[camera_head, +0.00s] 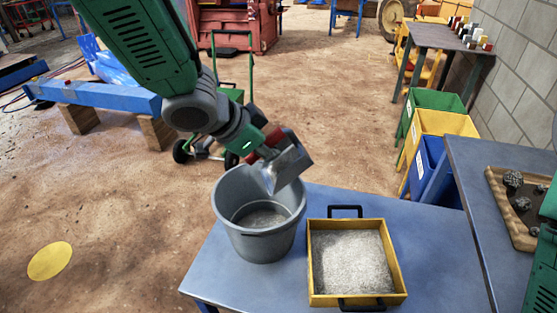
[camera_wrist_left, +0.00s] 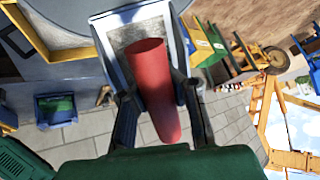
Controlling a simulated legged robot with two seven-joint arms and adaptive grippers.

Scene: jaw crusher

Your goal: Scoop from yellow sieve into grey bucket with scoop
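My left gripper (camera_head: 270,143) is shut on the red handle of the metal scoop (camera_head: 294,167). The scoop is tilted above the right part of the grey bucket's opening. In the left wrist view, the scoop's red handle (camera_wrist_left: 155,85) lies between the fingers of my left gripper (camera_wrist_left: 160,112). Greyish material seems to show in the pan, but I cannot tell how much. The grey bucket (camera_head: 262,243) stands upright on the blue table, with some grey material at its bottom. The yellow sieve (camera_head: 400,275) stands to its right, full of pale grey grains. My right gripper is out of view.
The blue table (camera_head: 445,255) has bare room right of the sieve. Green (camera_head: 436,100), yellow (camera_head: 446,122) and blue (camera_head: 420,172) bins stand behind it. A tray with dark rocks (camera_head: 513,222) lies on the right-hand table. A green trolley (camera_head: 232,93) stands behind the bucket.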

